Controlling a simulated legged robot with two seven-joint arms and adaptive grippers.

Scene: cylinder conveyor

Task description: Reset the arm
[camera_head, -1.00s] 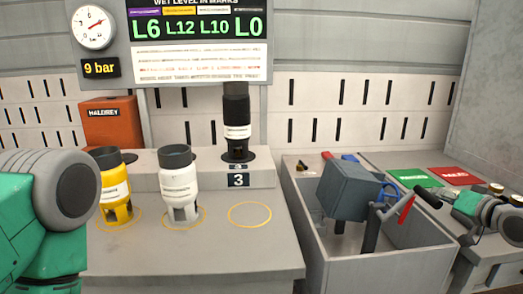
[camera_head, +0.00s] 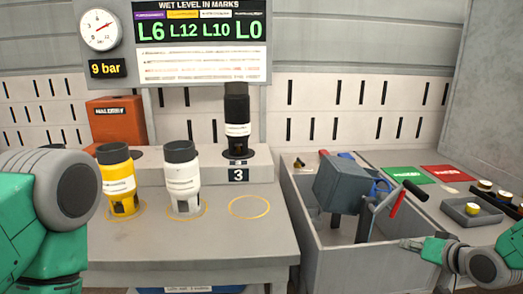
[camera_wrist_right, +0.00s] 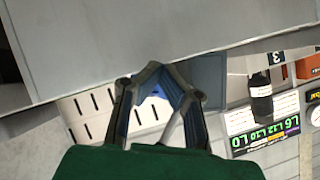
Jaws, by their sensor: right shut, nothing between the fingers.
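My right gripper (camera_head: 408,244) is at the right of the head view, low beside the right wall of the grey open-topped bin (camera_head: 362,272). In the right wrist view its fingers (camera_wrist_right: 160,72) meet at the tips with nothing between them. My left arm shows at the left edge as a green and grey link; its gripper is out of view. A yellow cylinder (camera_head: 117,182) and a white cylinder (camera_head: 182,180) stand upright in rings on the grey bench (camera_head: 230,258). A black cylinder (camera_head: 237,122) stands on the raised step marked 3.
The bin holds a dark grey block-shaped device (camera_head: 340,188) with a red-handled lever (camera_head: 398,200). A green mat (camera_head: 410,175), a red mat (camera_head: 448,173) and a small tray (camera_head: 466,214) lie on the right bench. The third ring (camera_head: 249,207) is empty.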

